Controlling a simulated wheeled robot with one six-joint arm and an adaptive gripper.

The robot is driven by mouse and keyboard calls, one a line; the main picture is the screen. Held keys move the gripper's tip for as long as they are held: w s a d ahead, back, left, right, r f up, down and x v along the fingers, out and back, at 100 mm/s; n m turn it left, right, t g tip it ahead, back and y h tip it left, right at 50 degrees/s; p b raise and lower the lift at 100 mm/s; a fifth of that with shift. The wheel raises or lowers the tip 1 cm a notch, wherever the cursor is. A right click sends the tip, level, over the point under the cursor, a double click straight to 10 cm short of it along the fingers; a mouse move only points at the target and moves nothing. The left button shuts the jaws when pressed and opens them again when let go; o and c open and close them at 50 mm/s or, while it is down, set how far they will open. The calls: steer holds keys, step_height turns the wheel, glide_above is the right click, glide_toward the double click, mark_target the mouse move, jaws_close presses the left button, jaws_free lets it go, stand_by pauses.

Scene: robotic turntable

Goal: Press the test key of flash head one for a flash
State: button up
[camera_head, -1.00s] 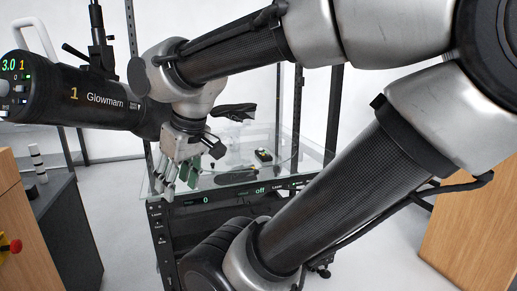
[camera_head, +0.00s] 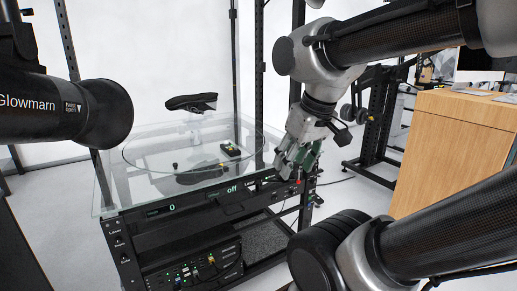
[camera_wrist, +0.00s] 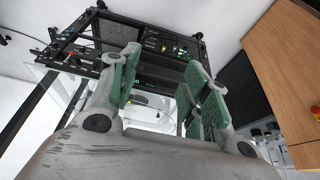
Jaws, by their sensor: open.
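Flash head one is the black Glowmarn flash head (camera_head: 50,105) at the left edge of the head view. Only its front part and black reflector ring show; its rear panel, with any test key, is outside the frame. My gripper (camera_head: 290,166) is well to the right of it, pointing down by the right front corner of the glass-topped turntable stand. In the wrist view my gripper (camera_wrist: 163,75) has its green-padded fingers apart, with nothing held between them.
The stand's front has displays and a rack with knobs (camera_head: 187,270). A wooden cabinet (camera_head: 440,150) stands right.

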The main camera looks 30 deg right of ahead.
steer(key=shift+s+d, duration=0.1)
steer(key=shift+d, duration=0.15)
steer(key=shift+c, duration=0.5)
jaws_close()
stand_by(0.9)
